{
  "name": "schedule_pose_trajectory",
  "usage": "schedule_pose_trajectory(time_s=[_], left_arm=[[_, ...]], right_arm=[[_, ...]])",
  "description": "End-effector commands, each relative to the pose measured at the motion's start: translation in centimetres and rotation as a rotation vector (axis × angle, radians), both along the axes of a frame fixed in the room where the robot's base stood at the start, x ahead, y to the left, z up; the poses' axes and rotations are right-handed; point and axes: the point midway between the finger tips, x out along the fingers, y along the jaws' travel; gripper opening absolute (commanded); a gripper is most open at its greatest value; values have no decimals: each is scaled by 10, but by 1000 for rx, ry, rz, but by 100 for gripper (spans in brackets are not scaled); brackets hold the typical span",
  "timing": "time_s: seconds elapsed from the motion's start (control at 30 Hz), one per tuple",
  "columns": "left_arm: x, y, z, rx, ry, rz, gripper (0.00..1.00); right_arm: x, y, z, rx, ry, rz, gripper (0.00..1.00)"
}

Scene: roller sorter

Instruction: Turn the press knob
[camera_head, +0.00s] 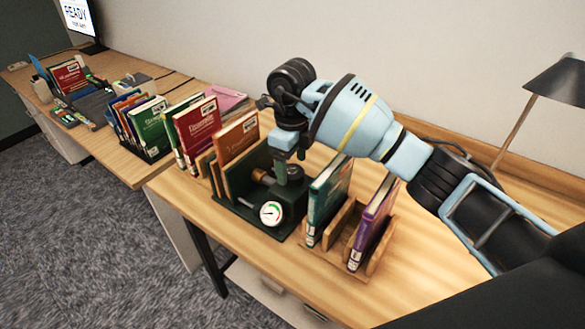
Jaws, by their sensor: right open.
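The press is a dark green device (291,201) on the wooden table, with a round white dial gauge (270,213) on its front. A brown and brass knob (262,176) sticks out at its left side, just above the gauge. My right gripper (284,158) points down over the press, to the right of the knob and very close to it. It is open. Its fingertips are hard to tell from the dark green press, and I cannot tell whether they touch it. My left gripper is not in view.
An orange book (237,143) stands behind the press at left. A teal book (328,198) and a purple book (371,224) stand in a wooden rack close on the right. A lamp (560,82) stands at the far right. The front right tabletop is clear.

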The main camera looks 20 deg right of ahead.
Motion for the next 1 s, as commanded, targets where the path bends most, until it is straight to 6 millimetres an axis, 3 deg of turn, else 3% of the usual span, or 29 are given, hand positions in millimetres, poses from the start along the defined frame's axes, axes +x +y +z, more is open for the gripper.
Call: schedule_pose_trajectory(time_s=[0.2, 0.53, 0.87, 1.0], left_arm=[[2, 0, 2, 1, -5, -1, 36], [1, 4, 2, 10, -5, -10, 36], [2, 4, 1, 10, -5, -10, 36], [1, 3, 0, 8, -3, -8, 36]], right_arm=[[0, 0, -20, 1, 0, 1, 73], [0, 0, -23, 1, -1, 1, 73], [0, 0, -23, 1, -1, 1, 30], [0, 0, -23, 0, 0, 5, 29]])
